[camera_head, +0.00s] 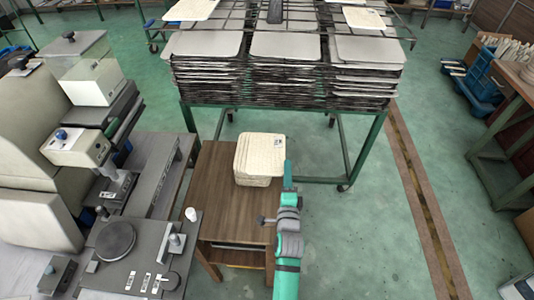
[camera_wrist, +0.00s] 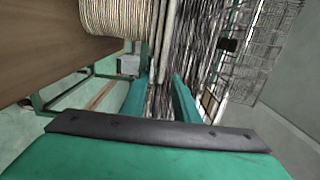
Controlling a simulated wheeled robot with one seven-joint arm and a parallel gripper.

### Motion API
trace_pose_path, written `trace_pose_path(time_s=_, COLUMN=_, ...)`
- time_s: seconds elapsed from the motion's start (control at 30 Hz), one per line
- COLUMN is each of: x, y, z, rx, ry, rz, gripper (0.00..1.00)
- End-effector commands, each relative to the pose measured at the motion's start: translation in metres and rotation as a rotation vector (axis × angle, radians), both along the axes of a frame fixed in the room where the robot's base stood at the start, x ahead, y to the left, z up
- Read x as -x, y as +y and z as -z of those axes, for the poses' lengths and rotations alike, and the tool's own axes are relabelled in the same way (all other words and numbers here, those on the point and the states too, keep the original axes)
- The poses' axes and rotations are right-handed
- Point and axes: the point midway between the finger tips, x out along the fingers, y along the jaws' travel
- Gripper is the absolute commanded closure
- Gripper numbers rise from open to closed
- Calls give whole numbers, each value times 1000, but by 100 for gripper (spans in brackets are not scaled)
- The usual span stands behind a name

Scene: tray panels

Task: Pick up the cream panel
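A stack of cream panels (camera_head: 260,153) sits on the brown wooden table (camera_head: 218,190) in the head view. The top panel bears a small dark-and-white label. The stack's layered edge (camera_wrist: 116,17) also shows at the top of the wrist view. My gripper (camera_head: 287,172) is just right of the stack's right edge in the head view. In the wrist view my gripper (camera_wrist: 161,95) has its two teal fingers apart with nothing seen held between them. The exact gap between the fingers and the stack is hard to tell.
A green-framed rack (camera_head: 270,108) with several stacked grey trays stands behind the table. Other cream panels (camera_head: 190,10) lie on top at the back. Grey machinery (camera_head: 85,130) stands left. A workbench (camera_head: 515,85) and blue bins (camera_head: 480,75) are at right. Green floor is open between.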

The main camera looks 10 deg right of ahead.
Motion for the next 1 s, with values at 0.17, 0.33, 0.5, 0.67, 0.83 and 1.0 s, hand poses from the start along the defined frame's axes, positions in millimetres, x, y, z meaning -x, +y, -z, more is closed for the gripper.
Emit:
trace_pose_path(time_s=0.17, x=-9, y=-2, z=0, rx=0, ry=0, rz=0, gripper=72)
trace_pose_path(time_s=0.33, x=-29, y=-4, z=0, rx=0, ry=-1, rz=0, gripper=72)
trace_pose_path(time_s=0.5, x=-50, y=-7, z=1, rx=-1, ry=-1, rz=0, gripper=72)
trace_pose_path(time_s=0.67, x=-57, y=-10, z=2, rx=1, ry=1, rz=2, gripper=72)
trace_pose_path(time_s=0.83, x=-57, y=-12, z=2, rx=1, ry=1, rz=4, gripper=72)
trace_pose_path(time_s=1.0, x=-57, y=-13, z=2, rx=1, ry=1, rz=6, gripper=100)
